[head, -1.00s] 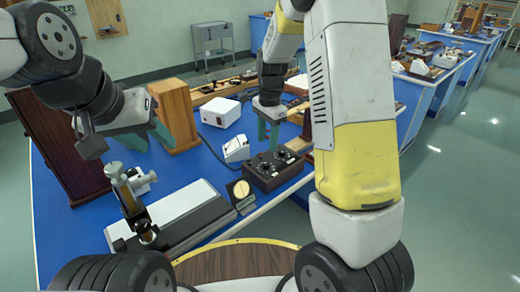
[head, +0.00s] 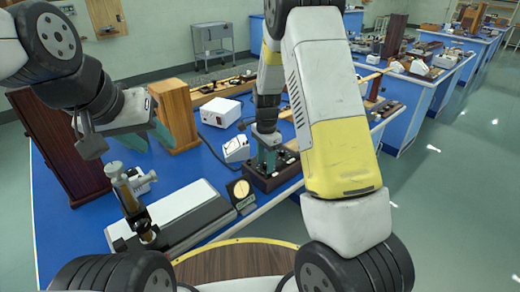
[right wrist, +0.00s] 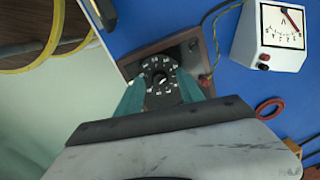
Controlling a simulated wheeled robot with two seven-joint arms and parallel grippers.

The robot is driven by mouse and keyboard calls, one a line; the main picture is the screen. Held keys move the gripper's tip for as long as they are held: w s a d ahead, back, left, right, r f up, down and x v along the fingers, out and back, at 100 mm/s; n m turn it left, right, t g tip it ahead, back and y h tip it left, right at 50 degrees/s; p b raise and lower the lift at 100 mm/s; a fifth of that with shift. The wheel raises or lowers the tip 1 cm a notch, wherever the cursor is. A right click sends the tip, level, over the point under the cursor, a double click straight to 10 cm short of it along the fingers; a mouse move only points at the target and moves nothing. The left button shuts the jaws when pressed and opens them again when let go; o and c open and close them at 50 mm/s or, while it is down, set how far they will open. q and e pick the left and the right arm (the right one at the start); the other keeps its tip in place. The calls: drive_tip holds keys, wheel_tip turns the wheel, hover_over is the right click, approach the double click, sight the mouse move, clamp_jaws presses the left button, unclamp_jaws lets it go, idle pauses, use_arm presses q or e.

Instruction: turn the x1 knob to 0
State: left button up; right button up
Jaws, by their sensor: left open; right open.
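A dark brown box with knobs (head: 258,182) sits on the blue bench, partly hidden by my right gripper (head: 267,162). In the right wrist view, a black knob (right wrist: 160,79) on this box has a ring of pale marks around it. The teal fingers of my right gripper (right wrist: 161,88) are open, one on each side of this knob; I cannot tell whether they touch it. The labels are too small to read, so I cannot tell if it is the x1 knob. My left gripper (head: 152,138) is open and empty, away at the left.
A white meter (head: 236,150) stands just left of the box; it also shows in the right wrist view (right wrist: 272,38). A white power unit (head: 221,111), a brass microscope (head: 131,200) and a grey instrument (head: 180,222) stand nearby.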

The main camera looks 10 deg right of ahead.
clamp_jaws()
